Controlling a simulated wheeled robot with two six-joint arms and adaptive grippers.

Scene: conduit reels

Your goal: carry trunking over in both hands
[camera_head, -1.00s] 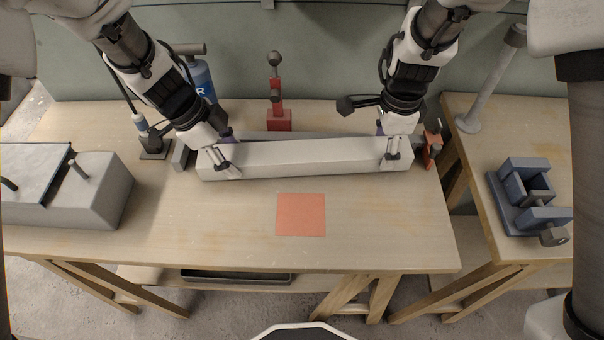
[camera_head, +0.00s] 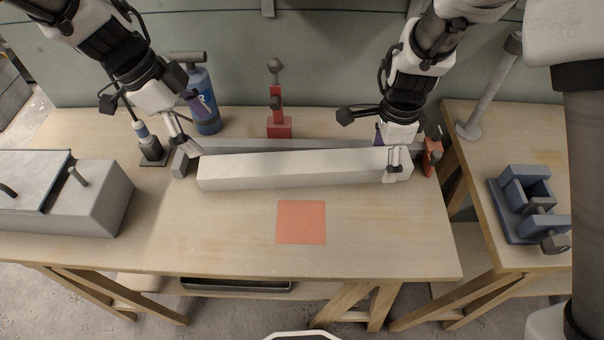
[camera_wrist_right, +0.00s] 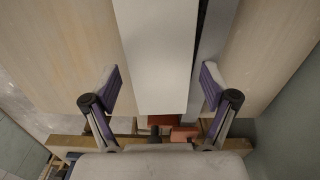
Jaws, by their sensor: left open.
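The trunking (camera_head: 290,168) is a long white square bar. It lies lengthwise on the wooden bench (camera_head: 220,235), behind an orange-red square (camera_head: 301,222). My left gripper (camera_head: 188,148) is open and empty, just off the trunking's left end and a little behind it. My right gripper (camera_head: 393,172) is at the trunking's right end. In the right wrist view its fingers (camera_wrist_right: 160,88) stand wide apart on either side of the trunking (camera_wrist_right: 158,50), with a gap visible on each side.
A grey rail (camera_head: 240,146) runs close behind the trunking. Behind it stand a red clamp (camera_head: 279,127) and a blue bottle (camera_head: 205,105). A grey block (camera_head: 100,195) sits at left, and a blue vise (camera_head: 530,200) on the right-hand bench. The bench front is clear.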

